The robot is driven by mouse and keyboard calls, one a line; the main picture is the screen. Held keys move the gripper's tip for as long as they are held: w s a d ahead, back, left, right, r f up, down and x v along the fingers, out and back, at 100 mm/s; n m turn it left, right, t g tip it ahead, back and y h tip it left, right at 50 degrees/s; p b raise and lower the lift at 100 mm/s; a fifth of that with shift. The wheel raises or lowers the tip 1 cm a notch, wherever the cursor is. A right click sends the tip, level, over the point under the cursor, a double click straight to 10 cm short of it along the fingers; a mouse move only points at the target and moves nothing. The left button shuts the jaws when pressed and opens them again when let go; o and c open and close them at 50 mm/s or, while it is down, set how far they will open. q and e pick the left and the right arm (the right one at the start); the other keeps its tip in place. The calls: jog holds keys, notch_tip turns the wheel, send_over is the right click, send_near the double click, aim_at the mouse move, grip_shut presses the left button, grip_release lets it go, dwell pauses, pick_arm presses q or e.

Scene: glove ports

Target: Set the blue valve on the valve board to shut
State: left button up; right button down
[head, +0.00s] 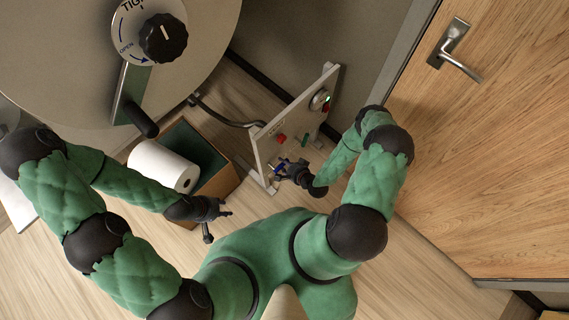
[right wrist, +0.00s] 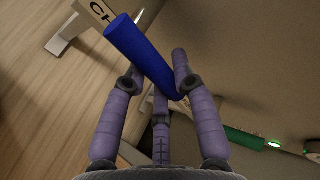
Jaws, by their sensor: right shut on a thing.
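The valve board (head: 262,147) is an upright pale panel on the floor, seen at a slant in the head view. The blue valve (head: 278,167) sits low on it, next to my right gripper (head: 287,171). In the right wrist view the blue handle (right wrist: 142,52) runs diagonally between the fingers of my right gripper (right wrist: 158,85), which are shut on it. The fingers and the slant hide where the handle meets the board. My left gripper (head: 223,208) is away from the board, beside the box; its fingers are too small to read.
The board also bears a red valve (head: 281,139), a green valve (head: 304,140) and a round gauge (head: 320,99). A large round hatch (head: 60,50) is at upper left, a wooden door (head: 500,150) at right.

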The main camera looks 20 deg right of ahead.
jog(key=c, duration=1)
grip_release()
jog(key=shift+f, duration=0.1)
jog(key=v, duration=1.2)
